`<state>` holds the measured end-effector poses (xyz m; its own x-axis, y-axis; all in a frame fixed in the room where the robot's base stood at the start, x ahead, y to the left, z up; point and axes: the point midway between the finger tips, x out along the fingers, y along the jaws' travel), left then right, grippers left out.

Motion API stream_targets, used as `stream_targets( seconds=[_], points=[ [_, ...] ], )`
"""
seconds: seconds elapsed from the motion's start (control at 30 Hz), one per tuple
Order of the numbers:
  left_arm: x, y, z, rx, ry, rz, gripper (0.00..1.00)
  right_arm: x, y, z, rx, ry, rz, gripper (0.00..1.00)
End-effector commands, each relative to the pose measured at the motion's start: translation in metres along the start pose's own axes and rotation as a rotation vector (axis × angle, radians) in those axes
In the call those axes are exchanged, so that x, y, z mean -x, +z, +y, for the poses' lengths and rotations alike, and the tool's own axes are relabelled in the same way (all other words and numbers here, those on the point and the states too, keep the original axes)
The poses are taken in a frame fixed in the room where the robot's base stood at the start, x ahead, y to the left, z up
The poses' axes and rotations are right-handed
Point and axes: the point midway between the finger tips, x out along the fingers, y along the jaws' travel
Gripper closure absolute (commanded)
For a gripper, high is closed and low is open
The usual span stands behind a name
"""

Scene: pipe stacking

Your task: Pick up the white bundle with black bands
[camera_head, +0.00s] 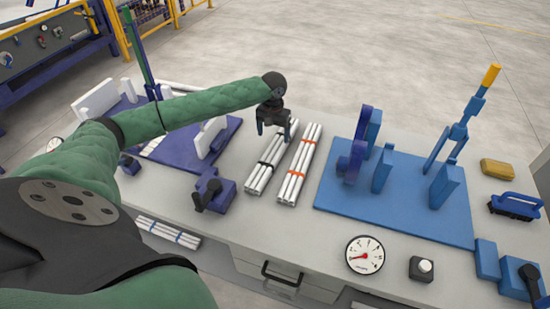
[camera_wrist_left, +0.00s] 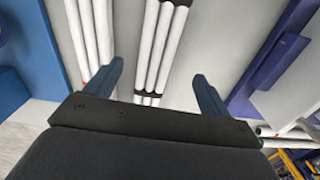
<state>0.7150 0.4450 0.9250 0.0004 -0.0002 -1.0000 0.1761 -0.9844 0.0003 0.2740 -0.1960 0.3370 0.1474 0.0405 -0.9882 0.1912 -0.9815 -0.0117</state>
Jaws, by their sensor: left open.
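The white bundle with black bands (camera_head: 264,166) lies on the grey workbench, left of a white bundle with orange bands (camera_head: 299,165). My left gripper (camera_head: 274,128) is above the far end of the black-banded bundle, its fingers pointing down. In the left wrist view the gripper (camera_wrist_left: 159,85) is open and empty, and the black-banded bundle (camera_wrist_left: 158,48) runs between the lines of its two fingers. Whether the fingers reach down beside the pipes cannot be told. My right gripper is not in view.
A blue fixture board (camera_head: 400,205) stands right of the bundles, and a purple fixture (camera_head: 175,150) with white blocks stands left. A purple clamp (camera_head: 212,190) is close to the bundle's near end. A gauge (camera_head: 365,255) and a black button box (camera_head: 421,268) sit at the front edge.

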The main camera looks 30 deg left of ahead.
Motion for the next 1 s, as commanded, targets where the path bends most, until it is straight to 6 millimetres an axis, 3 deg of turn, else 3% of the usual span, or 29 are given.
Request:
stream_targets(
  seconds=[0.27, 1.0],
  points=[
    [-0.017, 0.0, 0.001, 0.0, 0.0, 0.0, 0.18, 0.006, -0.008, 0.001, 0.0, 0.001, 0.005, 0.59],
    [-0.078, -0.004, 0.004, 0.001, -0.001, -0.001, 0.18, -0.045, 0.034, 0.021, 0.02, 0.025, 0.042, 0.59]
  ],
)
